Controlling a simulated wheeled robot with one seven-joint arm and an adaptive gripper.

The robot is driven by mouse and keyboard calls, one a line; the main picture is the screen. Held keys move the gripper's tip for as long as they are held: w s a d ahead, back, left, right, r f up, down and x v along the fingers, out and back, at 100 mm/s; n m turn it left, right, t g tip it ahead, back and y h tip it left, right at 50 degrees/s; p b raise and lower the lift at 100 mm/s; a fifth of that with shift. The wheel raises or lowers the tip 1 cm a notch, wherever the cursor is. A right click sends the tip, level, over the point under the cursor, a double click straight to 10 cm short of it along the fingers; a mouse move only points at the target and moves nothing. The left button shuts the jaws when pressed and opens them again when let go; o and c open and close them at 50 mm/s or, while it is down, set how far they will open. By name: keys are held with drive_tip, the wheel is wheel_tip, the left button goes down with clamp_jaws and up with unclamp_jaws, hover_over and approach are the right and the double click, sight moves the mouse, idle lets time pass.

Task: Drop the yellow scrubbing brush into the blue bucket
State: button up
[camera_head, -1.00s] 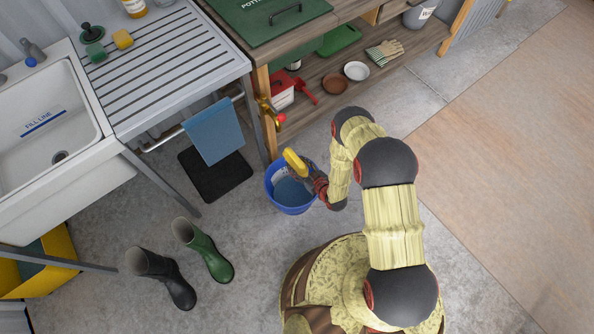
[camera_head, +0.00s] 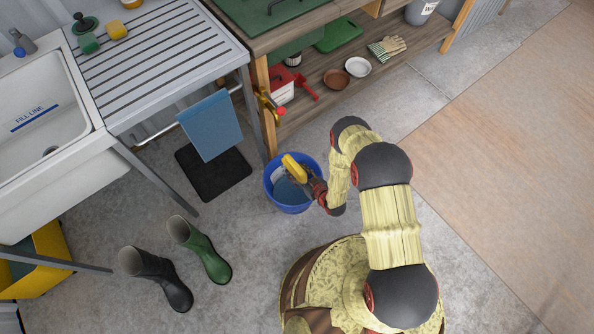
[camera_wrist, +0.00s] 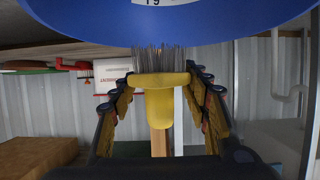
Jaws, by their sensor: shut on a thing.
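The yellow scrubbing brush (camera_head: 294,168) is held in my gripper (camera_head: 308,184) above the opening of the blue bucket (camera_head: 268,190) in the head view. In the wrist view, the brush (camera_wrist: 160,88) lies between the two fingers of my gripper (camera_wrist: 160,95), with its grey bristles pointing up in the picture toward the blue bucket (camera_wrist: 220,22). The bucket stands on the floor. My arm hides part of its right side. I cannot tell whether the bristles touch the bucket.
A dark mat (camera_head: 212,178) and a blue cloth (camera_head: 209,124) are left of the bucket. A green boot (camera_head: 205,252) and a black boot (camera_head: 158,275) stand at lower left. A wooden shelf bench (camera_head: 330,95) is behind. Open floor lies to the right.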

drive_tip(key=o, duration=1.3)
drive_tip(key=v, duration=1.2)
